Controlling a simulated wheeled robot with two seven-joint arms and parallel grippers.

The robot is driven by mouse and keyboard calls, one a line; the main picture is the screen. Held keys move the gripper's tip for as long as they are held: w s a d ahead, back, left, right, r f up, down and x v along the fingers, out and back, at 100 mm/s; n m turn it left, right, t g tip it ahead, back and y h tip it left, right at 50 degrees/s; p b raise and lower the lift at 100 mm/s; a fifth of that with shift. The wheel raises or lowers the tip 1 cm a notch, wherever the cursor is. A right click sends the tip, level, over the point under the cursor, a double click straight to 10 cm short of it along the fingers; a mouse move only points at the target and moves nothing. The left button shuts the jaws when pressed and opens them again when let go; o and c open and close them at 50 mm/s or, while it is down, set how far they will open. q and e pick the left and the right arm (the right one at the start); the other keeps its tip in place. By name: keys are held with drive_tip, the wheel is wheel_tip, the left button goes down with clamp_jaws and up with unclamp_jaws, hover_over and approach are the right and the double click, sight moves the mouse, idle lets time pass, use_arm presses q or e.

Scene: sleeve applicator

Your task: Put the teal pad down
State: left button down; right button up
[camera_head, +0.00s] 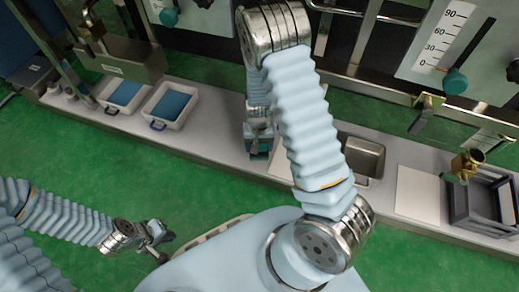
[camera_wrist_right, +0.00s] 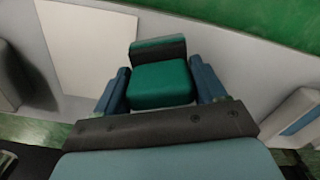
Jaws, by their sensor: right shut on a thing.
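The teal pad (camera_wrist_right: 160,85), a block with a dark grey edge piece, sits between the two blue fingers of my right gripper (camera_wrist_right: 160,88) in the right wrist view. In the head view my right gripper (camera_head: 259,140) is shut on it above the light grey bench. The teal pad (camera_head: 261,155) is small and mostly hidden there. I cannot tell whether its underside touches the bench. My left gripper (camera_head: 161,240) is empty over the green floor at the lower left, its fingers apart.
The long bench (camera_head: 215,138) holds two white trays with blue contents (camera_head: 174,105) at the left. A steel pan (camera_head: 361,158), a white board (camera_head: 417,194) and a grey crate (camera_head: 480,205) stand to the right. A pale panel (camera_wrist_right: 88,45) lies beside the pad.

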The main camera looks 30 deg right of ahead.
drive_tip(key=w+f, duration=0.1)
drive_tip(key=w+d+f, duration=0.1)
drive_tip(key=f, duration=0.1)
drive_tip(key=shift+d+b, duration=0.15)
drive_tip(key=shift+b, duration=0.2)
drive_tip(key=shift+w+d+f+b, duration=0.1)
drive_tip(key=shift+f+b, duration=0.2)
drive_tip(key=shift+f, duration=0.6)
drive_tip(key=shift+w+d+f+b, duration=0.1)
drive_tip(key=shift+f+b, duration=0.2)
drive_tip(key=shift+f, duration=0.6)
drive_tip(key=shift+f, duration=0.15)
drive_tip(key=o, duration=1)
drive_tip(key=shift+r, duration=0.4)
wheel_tip(320, 180, up, 12)
drive_tip(key=p, duration=0.3)
drive_tip(key=shift+f, duration=0.25)
